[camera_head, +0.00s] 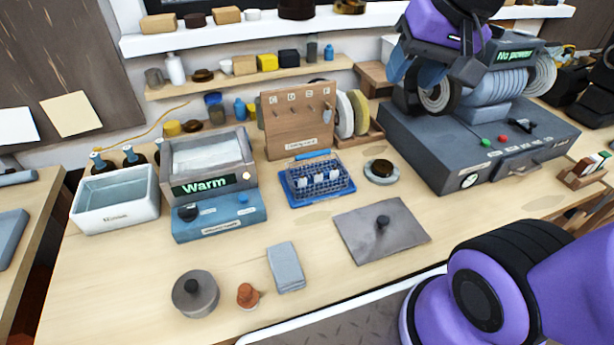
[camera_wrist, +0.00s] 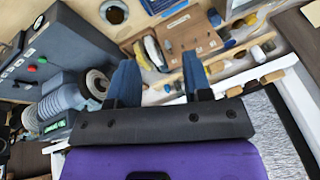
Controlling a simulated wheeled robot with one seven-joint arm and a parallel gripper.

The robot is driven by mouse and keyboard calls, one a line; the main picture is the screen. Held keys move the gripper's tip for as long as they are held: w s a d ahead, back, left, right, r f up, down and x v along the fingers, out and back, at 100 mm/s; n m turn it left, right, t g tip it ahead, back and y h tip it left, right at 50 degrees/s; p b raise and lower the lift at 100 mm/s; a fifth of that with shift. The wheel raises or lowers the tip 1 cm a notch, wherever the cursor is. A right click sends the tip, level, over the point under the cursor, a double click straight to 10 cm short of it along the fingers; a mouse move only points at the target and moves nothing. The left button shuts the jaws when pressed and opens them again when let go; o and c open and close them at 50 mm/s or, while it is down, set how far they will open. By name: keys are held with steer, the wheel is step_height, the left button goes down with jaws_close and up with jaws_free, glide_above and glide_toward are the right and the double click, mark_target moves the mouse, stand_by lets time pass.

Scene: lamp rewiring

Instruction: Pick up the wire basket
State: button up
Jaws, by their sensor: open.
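The wire basket (camera_head: 319,187) is a small blue mesh basket with a bright blue handle bar and white tags inside. It sits on a blue tray in the middle of the bench, in front of the wooden hook board (camera_head: 298,120). My gripper (camera_head: 430,78) is high at the upper right in the head view, in front of the grey machine and well apart from the basket. In the wrist view its two blue fingers (camera_wrist: 159,80) are spread with nothing between them. Part of a blue item, probably the basket, shows at that view's top edge.
A grey machine (camera_head: 480,150) with a "No power" display stands right of the basket. A "Warm" unit (camera_head: 215,190) and white tub (camera_head: 115,200) stand left. A grey plate with a knob (camera_head: 382,230) lies in front right. A round dish (camera_head: 380,172) is beside the basket.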

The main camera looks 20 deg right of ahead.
steer(key=w+a+f+m+y, duration=0.1)
steer(key=w+a+f+m, duration=0.15)
steer(key=w, duration=0.35)
steer(key=m+g+y, duration=0.2)
steer(key=m, duration=1)
glide_toward(315, 153)
steer(key=x, duration=0.4)
steer(key=shift+w+d+f, duration=0.15)
steer(key=shift+w+f, duration=0.1)
steer(key=shift+f, duration=0.15)
steer(key=shift+a+x, duration=0.15)
steer(key=shift+x, duration=1.4)
steer(key=shift+a+x, duration=0.15)
steer(key=shift+x, duration=1.4)
steer(key=shift+s+r, duration=0.1)
steer(key=shift+r, duration=0.05)
jaws_close()
